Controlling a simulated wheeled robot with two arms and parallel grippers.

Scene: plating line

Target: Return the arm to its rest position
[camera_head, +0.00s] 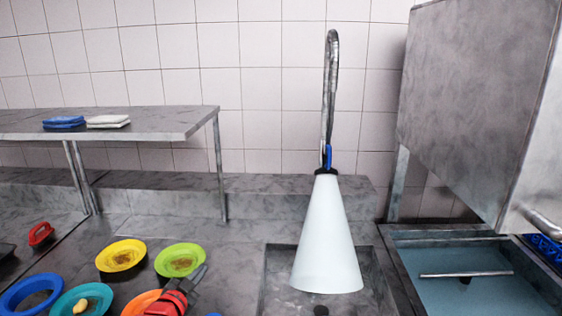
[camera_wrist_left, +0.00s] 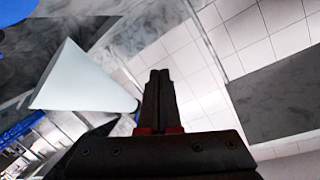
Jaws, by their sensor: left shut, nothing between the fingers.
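My left gripper (camera_head: 201,272) shows low in the head view, with red parts and dark fingers, over the edge of the orange plate (camera_head: 138,303). In the left wrist view its two fingers (camera_wrist_left: 158,76) are shut together with nothing between them. The gripper is just below the green plate (camera_head: 181,258) in the head picture; I cannot tell whether it touches either plate. My right gripper is not in view.
A white cone (camera_head: 326,245) hangs from a curved pipe (camera_head: 330,90) over a sink (camera_head: 279,265). A yellow plate (camera_head: 122,255), a teal plate (camera_head: 66,301) and a blue plate (camera_head: 13,300) lie left. A shelf (camera_head: 170,122) holds folded cloths. A metal hood (camera_head: 480,90) stands right.

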